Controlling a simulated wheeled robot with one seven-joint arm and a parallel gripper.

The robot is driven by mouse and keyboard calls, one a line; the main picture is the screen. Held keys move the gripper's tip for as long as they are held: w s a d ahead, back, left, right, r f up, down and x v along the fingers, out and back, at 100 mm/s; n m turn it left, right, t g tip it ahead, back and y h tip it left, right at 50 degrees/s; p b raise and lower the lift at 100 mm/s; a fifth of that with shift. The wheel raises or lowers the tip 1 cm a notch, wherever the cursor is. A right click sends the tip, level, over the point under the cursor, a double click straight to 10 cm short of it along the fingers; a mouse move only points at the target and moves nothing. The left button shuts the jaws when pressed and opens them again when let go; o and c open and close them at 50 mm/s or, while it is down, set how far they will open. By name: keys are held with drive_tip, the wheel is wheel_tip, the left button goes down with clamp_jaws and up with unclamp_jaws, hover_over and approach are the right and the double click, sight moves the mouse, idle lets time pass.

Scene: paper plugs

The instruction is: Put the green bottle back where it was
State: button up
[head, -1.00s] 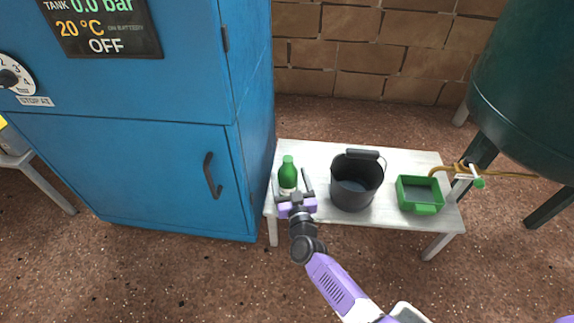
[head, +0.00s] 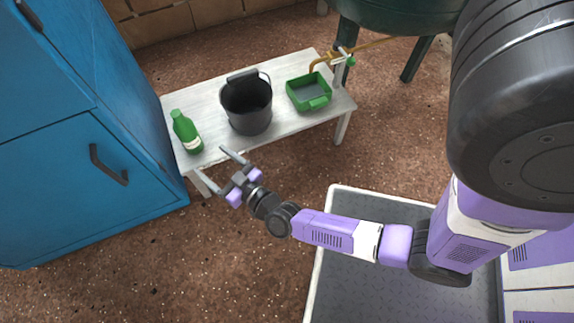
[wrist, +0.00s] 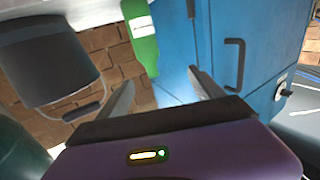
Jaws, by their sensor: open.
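The green bottle (head: 186,132) with a white label stands at the left end of the white bench (head: 203,95), near the blue cabinet. My gripper (head: 220,164) is open and empty, just off the bench's front edge. It is apart from the bottle, on the near side of it. In the wrist view the bottle (wrist: 143,38) shows beyond the open fingers (wrist: 158,88), with clear space between.
A black bucket (head: 248,108) stands mid-bench, right of the bottle. A green tray (head: 309,92) sits at the right end, by a hose tap. The blue cabinet (head: 75,150) is close on the left. Open floor lies in front of the bench.

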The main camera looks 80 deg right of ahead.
drive_tip(key=s+a+r+n+y, duration=0.1)
drive_tip(key=s+a+r+y, duration=0.1)
drive_tip(key=s+a+r, duration=0.2)
drive_tip(key=s+a+r+n+g+y, duration=0.1)
drive_tip(key=s+a+r+n+y, duration=0.1)
drive_tip(key=s+r, duration=0.6)
drive_tip(key=s+a+r+n+y, duration=0.2)
drive_tip(key=s+a+r, duration=0.5)
drive_tip(key=s, duration=0.4)
drive_tip(key=shift+s+y, duration=0.4)
drive_tip(key=shift+y, duration=0.4)
drive_tip(key=shift+r, duration=0.1)
wheel_tip(320, 180, up, 29)
drive_tip(key=p, duration=2.9)
